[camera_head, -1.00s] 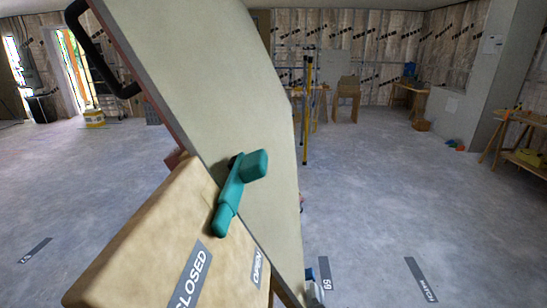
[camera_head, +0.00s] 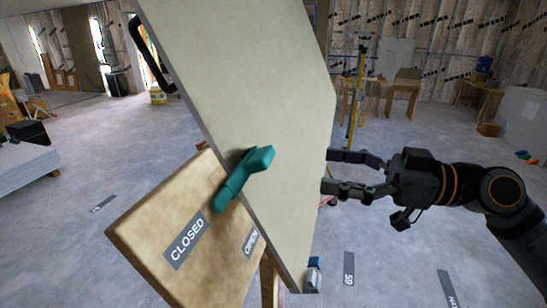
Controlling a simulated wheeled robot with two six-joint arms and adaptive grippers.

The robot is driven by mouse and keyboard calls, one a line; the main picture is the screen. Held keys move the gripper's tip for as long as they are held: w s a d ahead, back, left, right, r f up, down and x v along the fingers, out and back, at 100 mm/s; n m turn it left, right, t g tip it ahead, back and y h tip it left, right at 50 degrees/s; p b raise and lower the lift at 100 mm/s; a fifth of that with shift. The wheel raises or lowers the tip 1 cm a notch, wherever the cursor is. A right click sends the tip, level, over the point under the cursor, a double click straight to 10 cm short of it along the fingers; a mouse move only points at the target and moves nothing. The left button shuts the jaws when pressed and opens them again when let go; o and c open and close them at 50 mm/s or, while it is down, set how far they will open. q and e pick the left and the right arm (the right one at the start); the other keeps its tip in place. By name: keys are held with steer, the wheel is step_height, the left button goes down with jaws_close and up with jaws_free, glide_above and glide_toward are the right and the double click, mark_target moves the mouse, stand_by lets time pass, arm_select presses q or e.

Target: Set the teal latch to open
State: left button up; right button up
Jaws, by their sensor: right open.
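The teal latch (camera_head: 243,177) sits where the tan wooden board meets the pale panel (camera_head: 265,90). Its narrow end points down-left, close to the upper end of the CLOSED label (camera_head: 186,241); its thick end points up-right over the panel. The OPEN label (camera_head: 251,242) is lower right of the latch, near the panel edge. My right gripper (camera_head: 329,171) is open at the panel's right edge, well to the right of the latch. Whether its fingertips touch the panel is unclear. My left gripper is not in view.
The panel stands tilted, with a black handle (camera_head: 146,52) at its upper left. The tan board (camera_head: 150,235) carries both labels. A stack of pale sheets (camera_head: 25,170) lies at left. A yellow post (camera_head: 355,105) and work tables stand behind; floor right of the panel is mostly open.

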mark_target(272, 159)
steer(key=p+x, duration=0.7)
steer(key=x, duration=0.1)
steer(key=shift+w+a+r, duration=0.1)
steer(key=shift+w+a, duration=0.15)
steer(key=shift+a, duration=0.1)
steer(key=shift+p+x, duration=0.55)
steer(key=shift+x, duration=0.35)
steer(key=shift+c, duration=0.2)
